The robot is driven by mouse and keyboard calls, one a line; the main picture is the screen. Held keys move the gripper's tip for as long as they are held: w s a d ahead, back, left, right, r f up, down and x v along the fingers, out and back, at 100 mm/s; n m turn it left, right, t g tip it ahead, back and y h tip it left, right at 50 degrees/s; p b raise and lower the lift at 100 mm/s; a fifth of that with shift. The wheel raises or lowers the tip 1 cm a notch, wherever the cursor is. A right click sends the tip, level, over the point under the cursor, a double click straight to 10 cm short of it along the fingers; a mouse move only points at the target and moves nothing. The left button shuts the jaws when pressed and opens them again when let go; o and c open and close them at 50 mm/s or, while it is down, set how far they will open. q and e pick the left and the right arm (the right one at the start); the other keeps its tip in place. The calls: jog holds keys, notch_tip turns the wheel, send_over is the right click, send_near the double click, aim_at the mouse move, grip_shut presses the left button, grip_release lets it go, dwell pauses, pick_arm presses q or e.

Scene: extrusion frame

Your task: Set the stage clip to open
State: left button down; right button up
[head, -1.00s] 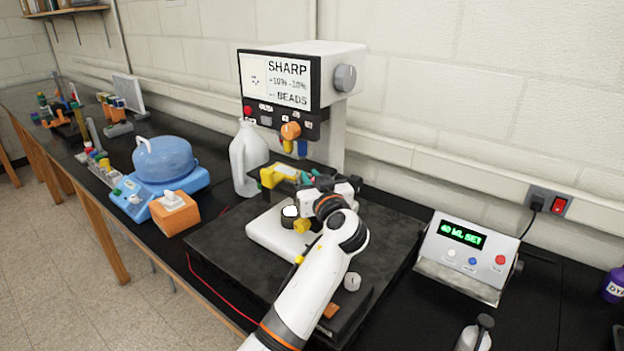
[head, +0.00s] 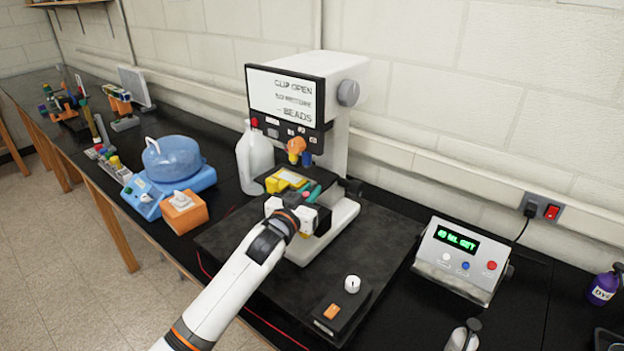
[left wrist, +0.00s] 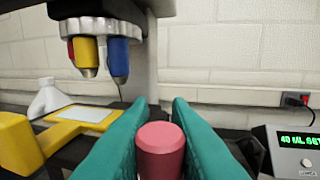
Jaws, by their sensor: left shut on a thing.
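My left gripper (head: 311,190) is at the stage, just right of the yellow piece. In the left wrist view its teal fingers (left wrist: 159,112) are shut on a red cylindrical knob (left wrist: 161,150), seemingly the stage clip's lever. The rest of the clip is hidden by the gripper. My right gripper is not in view.
Objective lenses (left wrist: 105,55) hang above the slide. A white jug (head: 254,160) stands left of the microscope, with an orange tissue box (head: 184,210) and blue device (head: 168,178) farther left. A small black control box (head: 342,305) lies front right; a display unit (head: 462,258) stands right.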

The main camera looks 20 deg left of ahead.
pick_arm(q)
jog(key=m+h, duration=0.2)
jog(key=h, duration=0.1)
jog(key=shift+s+a+g+p, duration=0.15)
jog(key=shift+a+g+p, duration=0.15)
jog(key=shift+p, duration=0.05)
jog(key=shift+m+g+h, duration=0.3)
jog(key=shift+m+h, duration=0.2)
jog(key=shift+h, duration=0.1)
jog(key=shift+s+f+h, duration=0.1)
jog(key=shift+h, duration=0.3)
jog(key=c, duration=1.4)
grip_release()
jog(key=shift+o, duration=0.2)
jog(key=shift+s+a+f, duration=0.1)
jog(key=shift+s+a, duration=0.05)
jog(key=shift+s, duration=0.1)
jog(key=b+v, duration=0.4)
jog(key=v, duration=0.7)
jog(key=shift+s+r, duration=0.15)
jog(key=shift+r, duration=0.05)
